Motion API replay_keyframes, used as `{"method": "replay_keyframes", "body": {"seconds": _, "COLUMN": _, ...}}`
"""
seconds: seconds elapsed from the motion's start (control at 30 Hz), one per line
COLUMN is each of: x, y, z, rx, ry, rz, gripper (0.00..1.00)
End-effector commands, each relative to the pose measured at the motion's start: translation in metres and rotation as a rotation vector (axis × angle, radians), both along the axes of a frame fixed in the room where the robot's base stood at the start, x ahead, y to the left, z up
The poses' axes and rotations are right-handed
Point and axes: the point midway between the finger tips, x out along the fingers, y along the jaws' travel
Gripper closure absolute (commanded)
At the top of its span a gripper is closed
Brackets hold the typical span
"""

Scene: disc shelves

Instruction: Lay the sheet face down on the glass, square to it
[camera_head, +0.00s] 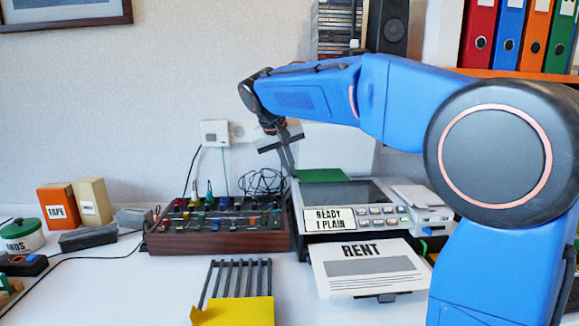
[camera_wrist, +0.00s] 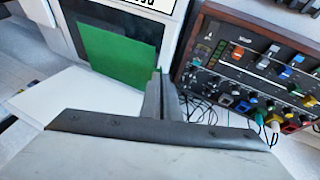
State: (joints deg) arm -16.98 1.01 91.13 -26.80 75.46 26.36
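The sheet (camera_head: 321,175) shows a plain green side up, at the back left of the copier's dark glass (camera_head: 350,193). In the wrist view the green sheet (camera_wrist: 115,55) covers part of the glass (camera_wrist: 140,27). Its printed side is hidden. My gripper (camera_head: 291,168) points down at the sheet's left edge. In the wrist view my gripper's fingers (camera_wrist: 160,78) are close together and meet the sheet at its near right corner, so they appear shut on it. Whether the whole sheet lies flat is hard to tell.
The copier's white lid (camera_head: 338,147) stands raised behind the glass. A sheet marked RENT (camera_head: 366,267) lies at the copier's front. A knobbed mixer panel (camera_head: 220,222) stands close on the left. A yellow holder (camera_head: 235,310) with dark slats is in front.

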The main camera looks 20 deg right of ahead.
Motion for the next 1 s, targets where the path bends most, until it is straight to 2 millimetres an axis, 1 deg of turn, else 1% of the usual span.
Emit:
{"method": "replay_keyframes", "body": {"seconds": 0.4, "x": 0.000, "y": 0.000, "z": -0.038, "rx": 0.000, "ry": 0.001, "rz": 0.001, "gripper": 1.00}}
{"method": "replay_keyframes", "body": {"seconds": 0.6, "x": 0.000, "y": 0.000, "z": -0.054, "rx": 0.000, "ry": 0.001, "rz": 0.000, "gripper": 1.00}}
{"method": "replay_keyframes", "body": {"seconds": 0.8, "x": 0.000, "y": 0.000, "z": -0.061, "rx": 0.000, "ry": 0.001, "rz": 0.000, "gripper": 1.00}}
{"method": "replay_keyframes", "body": {"seconds": 1.0, "x": 0.000, "y": 0.000, "z": -0.062, "rx": 0.000, "ry": 0.001, "rz": 0.000, "gripper": 1.00}}
